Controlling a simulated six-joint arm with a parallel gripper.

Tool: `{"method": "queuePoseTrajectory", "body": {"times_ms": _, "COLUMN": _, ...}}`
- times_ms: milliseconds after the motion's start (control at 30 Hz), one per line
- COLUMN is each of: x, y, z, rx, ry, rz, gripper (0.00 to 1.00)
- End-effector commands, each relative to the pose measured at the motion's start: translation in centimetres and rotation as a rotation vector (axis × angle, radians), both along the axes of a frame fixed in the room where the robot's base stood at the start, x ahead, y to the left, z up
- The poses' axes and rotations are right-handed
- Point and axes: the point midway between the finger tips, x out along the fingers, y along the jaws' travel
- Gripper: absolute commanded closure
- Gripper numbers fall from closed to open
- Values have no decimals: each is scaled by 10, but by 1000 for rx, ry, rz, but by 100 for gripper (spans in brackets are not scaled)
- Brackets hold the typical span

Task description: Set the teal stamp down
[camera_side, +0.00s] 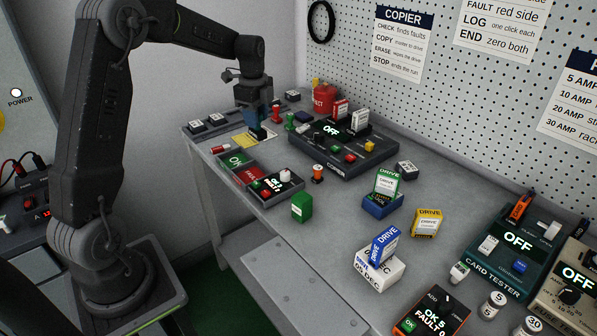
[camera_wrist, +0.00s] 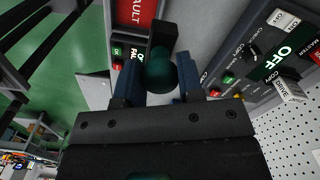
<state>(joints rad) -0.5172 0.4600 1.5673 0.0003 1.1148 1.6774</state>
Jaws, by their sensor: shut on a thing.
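The teal stamp (camera_wrist: 160,72) shows in the wrist view as a dark round handle between my two blue fingers, with a black part beyond it. My gripper (camera_wrist: 160,88) is shut on this handle. In the side view my gripper (camera_side: 258,117) points down at the far left end of the bench. The stamp's dark lower part (camera_side: 258,133) shows under the fingers, over or on a yellow sheet (camera_side: 245,141). I cannot tell whether its base touches the surface there. The fingers hide much of the handle.
A red stamp (camera_side: 277,115) and a green stamp (camera_side: 290,121) stand close to the right of my gripper. The copier (camera_side: 345,152) is further right. Green and red trays (camera_side: 238,160) lie in front. A red bin (camera_side: 325,99) stands behind.

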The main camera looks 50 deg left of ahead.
Motion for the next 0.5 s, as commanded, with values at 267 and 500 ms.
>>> {"method": "queuePoseTrajectory", "body": {"times_ms": 267, "x": 24, "y": -14, "z": -22, "rx": -1, "ry": 3, "rz": -24, "gripper": 89}}
{"method": "queuePoseTrajectory", "body": {"times_ms": 500, "x": 60, "y": -53, "z": -53, "rx": -1, "ry": 2, "rz": -22, "gripper": 89}}
